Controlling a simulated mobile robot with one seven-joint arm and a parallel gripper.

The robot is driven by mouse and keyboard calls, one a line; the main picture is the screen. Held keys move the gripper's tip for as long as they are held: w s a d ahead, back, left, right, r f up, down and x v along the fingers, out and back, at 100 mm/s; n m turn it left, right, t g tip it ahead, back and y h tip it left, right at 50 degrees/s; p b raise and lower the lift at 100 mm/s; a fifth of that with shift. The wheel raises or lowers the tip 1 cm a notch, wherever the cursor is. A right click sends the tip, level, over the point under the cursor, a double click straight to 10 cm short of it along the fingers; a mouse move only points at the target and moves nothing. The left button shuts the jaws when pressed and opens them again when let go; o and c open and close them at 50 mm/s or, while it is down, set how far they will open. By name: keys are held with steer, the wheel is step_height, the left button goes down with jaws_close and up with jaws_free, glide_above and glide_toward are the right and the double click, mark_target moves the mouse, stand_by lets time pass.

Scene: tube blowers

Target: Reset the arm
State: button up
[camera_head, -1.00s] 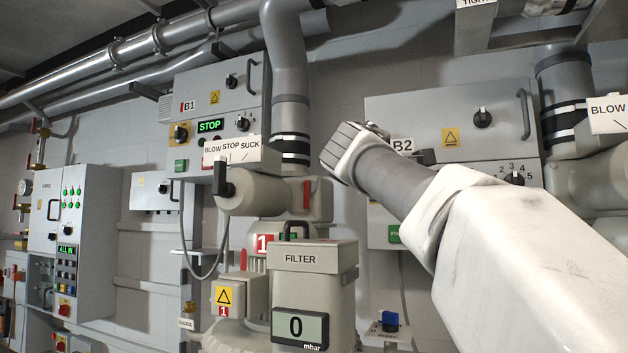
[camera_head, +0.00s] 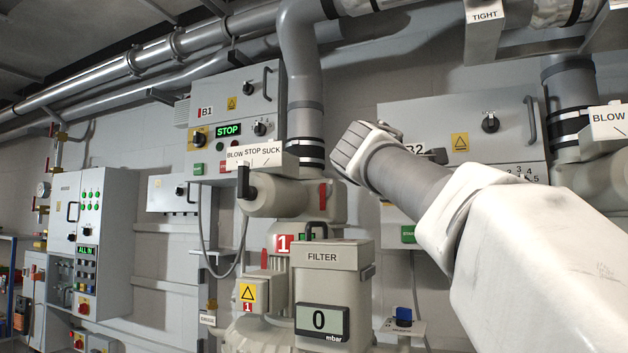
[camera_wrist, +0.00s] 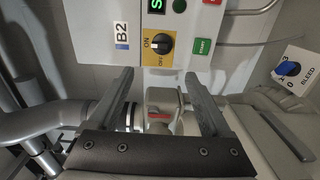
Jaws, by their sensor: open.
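My arm (camera_head: 540,255) reaches in from the lower right in the head view, white with a grey section, its far end raised in front of the B2 control box (camera_head: 455,130). In the wrist view, my gripper (camera_wrist: 160,90) shows two grey fingers spread wide apart with nothing between them. Beyond the fingers is the B2 panel (camera_wrist: 185,45) with a black ON/OFF knob (camera_wrist: 158,43) on a yellow plate. The fingers look apart from the panel.
The B1 box (camera_head: 225,105) with a lit STOP display hangs left. The filter unit (camera_head: 330,280) reading 0 mbar stands at front centre. A blower valve (camera_head: 280,190) juts out above it. A blue bleed knob (camera_wrist: 288,68) is right in the wrist view. Pipes run overhead.

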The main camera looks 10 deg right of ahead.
steer(key=shift+f, duration=0.1)
steer(key=s+a+f+m+g+y, duration=0.3)
steer(key=s+f, duration=0.6)
steer(key=f, duration=0.6)
steer(key=s+a+f+m+g+y, duration=0.3)
steer(key=s+f, duration=0.7)
steer(key=f, duration=0.6)
steer(key=s+a+f+m+g+y, duration=0.3)
steer(key=s+f, duration=0.6)
steer(key=f, duration=0.6)
steer(key=a+m+y, duration=0.1)
steer(key=a+m, duration=0.1)
steer(key=a, duration=0.1)
steer(key=shift+s+f, duration=0.2)
steer(key=shift+s, duration=0.2)
